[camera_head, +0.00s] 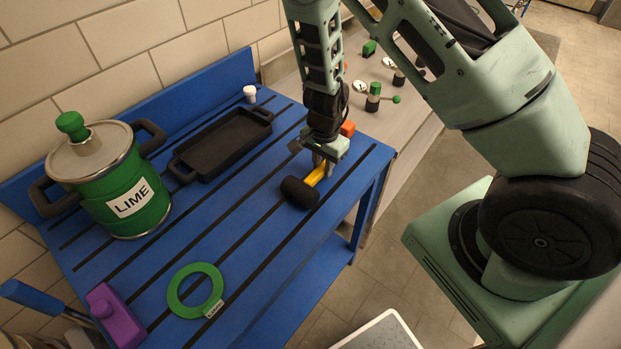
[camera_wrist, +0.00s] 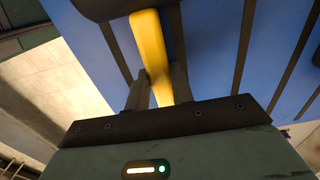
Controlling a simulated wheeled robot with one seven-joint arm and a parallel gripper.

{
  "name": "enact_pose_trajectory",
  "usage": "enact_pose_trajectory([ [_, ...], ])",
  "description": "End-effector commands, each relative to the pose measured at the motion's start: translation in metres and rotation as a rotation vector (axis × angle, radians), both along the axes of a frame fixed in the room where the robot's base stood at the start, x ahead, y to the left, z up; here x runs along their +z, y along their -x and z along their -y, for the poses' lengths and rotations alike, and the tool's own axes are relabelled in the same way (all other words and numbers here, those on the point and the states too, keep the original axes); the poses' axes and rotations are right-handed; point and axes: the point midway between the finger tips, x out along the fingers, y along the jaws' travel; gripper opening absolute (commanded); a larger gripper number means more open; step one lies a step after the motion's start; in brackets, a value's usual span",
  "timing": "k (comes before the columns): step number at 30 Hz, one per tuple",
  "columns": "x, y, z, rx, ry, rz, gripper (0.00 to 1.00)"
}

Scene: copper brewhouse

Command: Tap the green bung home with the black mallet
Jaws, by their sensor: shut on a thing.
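The black mallet has a dark cylindrical head (camera_head: 299,192) and a yellow handle (camera_head: 316,177). My gripper (camera_head: 321,168) is shut on the handle, with the head low over or resting on the blue slatted table (camera_head: 248,225); I cannot tell which. In the wrist view the yellow handle (camera_wrist: 150,50) runs between my fingers (camera_wrist: 158,88), and the dark head (camera_wrist: 108,8) is cut off at the top. Green pieces stand on the grey counter behind: a green block (camera_head: 370,47) and a green-topped fitting (camera_head: 374,91) with a green ball. I cannot tell which is the bung.
A green LIME pot (camera_head: 128,203), a black tray (camera_head: 222,146), a green ring (camera_head: 195,290), a purple block (camera_head: 115,315) and a small white piece (camera_head: 250,94) are on the table. An orange block (camera_head: 348,129) is beside my gripper. The table's front middle is clear.

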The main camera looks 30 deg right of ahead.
Motion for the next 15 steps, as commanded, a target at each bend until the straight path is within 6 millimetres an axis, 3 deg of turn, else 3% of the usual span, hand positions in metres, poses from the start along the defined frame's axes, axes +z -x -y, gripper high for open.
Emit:
enact_pose_trajectory([
  [15, 0.014, 0.0, 0.0, -0.001, 0.0, 0.001, 0.0],
])
